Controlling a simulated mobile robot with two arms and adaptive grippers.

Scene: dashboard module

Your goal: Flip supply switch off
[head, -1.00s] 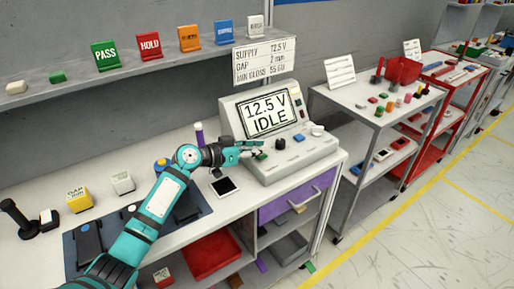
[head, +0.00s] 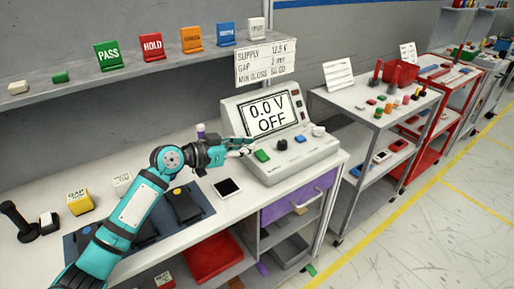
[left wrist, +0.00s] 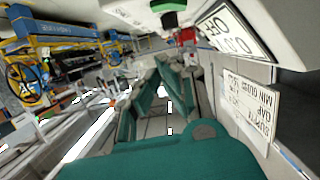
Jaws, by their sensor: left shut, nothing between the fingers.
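The grey supply unit (head: 290,160) stands at the right end of the bench. Its screen (head: 268,117) reads "0.0 V OFF", and the screen also shows in the left wrist view (left wrist: 236,32). A green switch (head: 262,156) sits at the left of its sloping panel, beside a black knob (head: 281,144). The green switch appears at the top of the left wrist view (left wrist: 174,5). My left gripper (head: 250,144) is shut and empty, above and slightly left of the green switch, in front of the screen. My right gripper is not in view.
A black-screened device (head: 227,187) lies on the bench before the unit. A dark mat (head: 205,211) with dark parts lies under my left arm. A grey cart (head: 375,120) with small parts stands to the right.

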